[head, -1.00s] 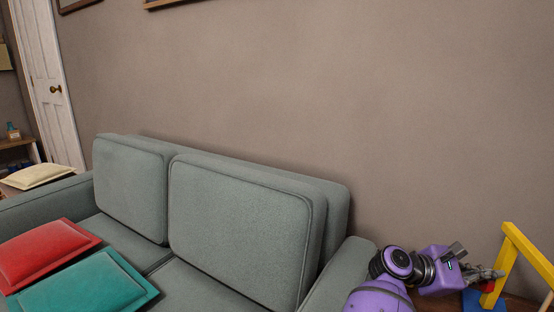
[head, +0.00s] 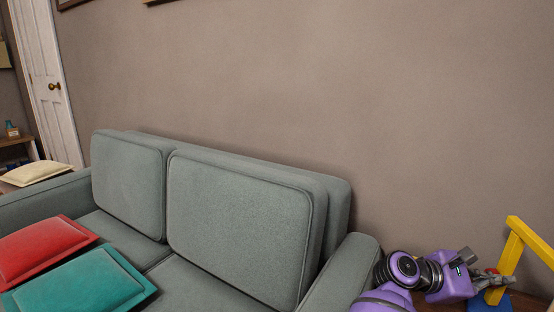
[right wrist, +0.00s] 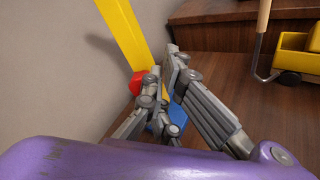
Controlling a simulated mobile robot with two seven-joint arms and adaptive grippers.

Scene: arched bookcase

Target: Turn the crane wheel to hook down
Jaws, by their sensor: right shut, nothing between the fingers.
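The crane has a yellow frame (head: 510,251) at the right edge of the head view and a blue base (head: 489,303). In the right wrist view its yellow post (right wrist: 122,32) rises at the upper left, with a red wheel (right wrist: 136,83) beside it and part of the blue base (right wrist: 155,124) behind my fingers. My right gripper (head: 512,281) is shut and empty, close beside the red wheel; contact is unclear. The fingers partly cover the wheel. My left gripper is not in view.
A yellow toy vehicle (right wrist: 293,61) with a dark wheel stands right of the hook on the brown wooden surface (right wrist: 218,75). A grey sofa (head: 235,225) with red and teal cushions fills the left and middle. The wall is close behind the crane.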

